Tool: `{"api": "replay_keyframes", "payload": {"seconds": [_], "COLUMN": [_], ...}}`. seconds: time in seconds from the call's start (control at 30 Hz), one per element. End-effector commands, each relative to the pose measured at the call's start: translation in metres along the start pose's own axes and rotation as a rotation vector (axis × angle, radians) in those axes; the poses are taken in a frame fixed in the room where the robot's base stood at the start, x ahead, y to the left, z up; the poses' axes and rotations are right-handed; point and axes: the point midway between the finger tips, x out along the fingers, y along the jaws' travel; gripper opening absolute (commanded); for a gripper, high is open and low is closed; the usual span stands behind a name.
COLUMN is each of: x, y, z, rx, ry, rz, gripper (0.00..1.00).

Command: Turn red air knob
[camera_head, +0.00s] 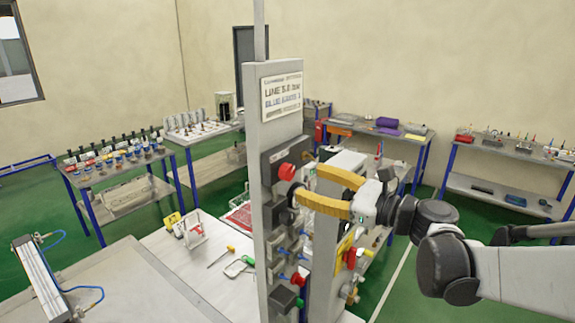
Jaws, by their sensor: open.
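A round red knob (287,172) sticks out near the top of a grey upright panel (258,140) in the middle of the view. My gripper (308,184) comes in from the right with two yellow curved fingers, spread apart. Its fingertips are close to the panel, just right of and slightly below the red knob. Nothing shows between the fingers. I cannot tell whether a finger touches the panel. The view does not settle which is the air knob.
Blue and black fittings and a green button (299,302) crowd the panel below my gripper. A white workbench (125,285) with loose tools lies to the left. Shelved tables (115,180) line the walls. Green floor is clear at right.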

Motion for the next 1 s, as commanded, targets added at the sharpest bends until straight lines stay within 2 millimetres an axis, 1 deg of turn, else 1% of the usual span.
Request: {"api": "replay_keyframes", "payload": {"seconds": [0.03,0.1,0.2,0.33,0.5,0.73,0.77,0.8,0.87,0.9,0.93,1.0], "x": [0.012,0.026,0.045,0.062,0.072,0.072,0.072,0.072,0.072,0.072,0.072,0.072], "y": [0.000,0.000,0.000,0.000,-0.001,0.000,0.000,0.000,0.000,0.000,0.000,0.000], "z": [0.002,0.002,0.002,0.002,0.001,0.000,0.000,0.000,0.000,0.000,0.000,0.000], "rx": [0.000,-0.001,-0.001,-0.002,-0.002,-0.002,-0.002,-0.002,-0.002,-0.002,-0.002,-0.002], "ry": [-0.001,-0.001,0.000,0.000,0.001,0.001,0.001,0.001,0.001,0.001,0.001,0.001], "rz": [0.004,0.004,0.003,0.002,0.000,0.000,0.000,0.000,0.000,0.000,0.000,0.000], "gripper": [0.58,0.58,0.58,0.58,0.58,0.58,0.56,0.44,0.25,0.13,0.05,0.04]}}
